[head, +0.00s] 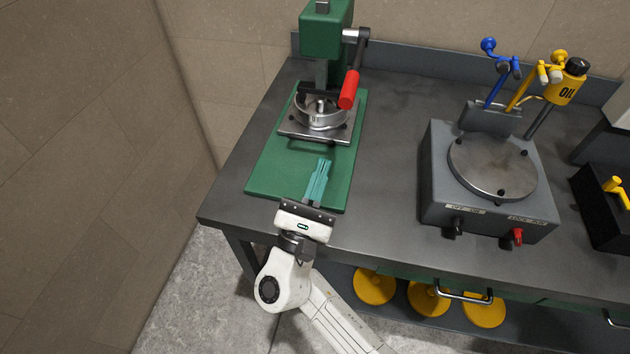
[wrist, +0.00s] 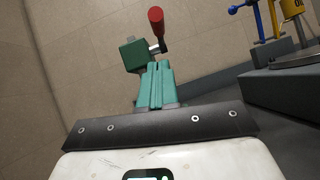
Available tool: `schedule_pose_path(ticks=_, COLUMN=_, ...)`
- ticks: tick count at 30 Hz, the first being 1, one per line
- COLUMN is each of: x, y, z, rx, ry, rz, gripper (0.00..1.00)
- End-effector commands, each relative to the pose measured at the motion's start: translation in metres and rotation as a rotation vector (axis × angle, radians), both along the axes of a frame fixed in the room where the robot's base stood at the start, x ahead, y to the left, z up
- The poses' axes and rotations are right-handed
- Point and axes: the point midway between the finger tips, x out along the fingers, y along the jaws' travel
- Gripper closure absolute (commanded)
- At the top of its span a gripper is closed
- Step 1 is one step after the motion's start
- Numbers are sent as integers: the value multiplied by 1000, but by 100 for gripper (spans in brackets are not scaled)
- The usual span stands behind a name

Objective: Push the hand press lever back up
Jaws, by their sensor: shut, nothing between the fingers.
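The green hand press (head: 326,32) stands at the back left of the workbench on a green base plate (head: 262,170). Its lever, with a red handle (head: 349,89), hangs down on the press's right side in the head view. In the wrist view the red handle (wrist: 157,22) shows beyond my fingertips, beside the green press head (wrist: 134,54). My gripper (head: 321,165) has teal fingers and is shut and empty. It is over the front part of the base plate, apart from the lever. It also shows in the wrist view (wrist: 156,68).
A round metal dish (head: 321,122) sits on a metal plate under the press. A grey hotplate-like unit (head: 492,165) stands to the right, with blue and yellow levers and an oil can (head: 567,86) behind it. The bench top between is clear (head: 395,120). A wall is at left.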

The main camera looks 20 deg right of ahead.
Motion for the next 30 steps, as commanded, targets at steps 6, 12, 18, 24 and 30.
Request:
schedule_pose_path(ticks=6, x=25, y=-27, z=28, rx=-1, ry=0, rz=-3, gripper=100)
schedule_pose_path(ticks=12, x=27, y=-34, z=55, rx=0, ry=0, rz=0, gripper=100)
schedule_pose_path(ticks=18, x=28, y=-37, z=64, rx=-1, ry=2, rz=0, gripper=100)
schedule_pose_path(ticks=24, x=28, y=-38, z=65, rx=-1, ry=2, rz=0, gripper=100)
schedule_pose_path(ticks=30, x=28, y=-37, z=65, rx=1, ry=2, rz=1, gripper=100)
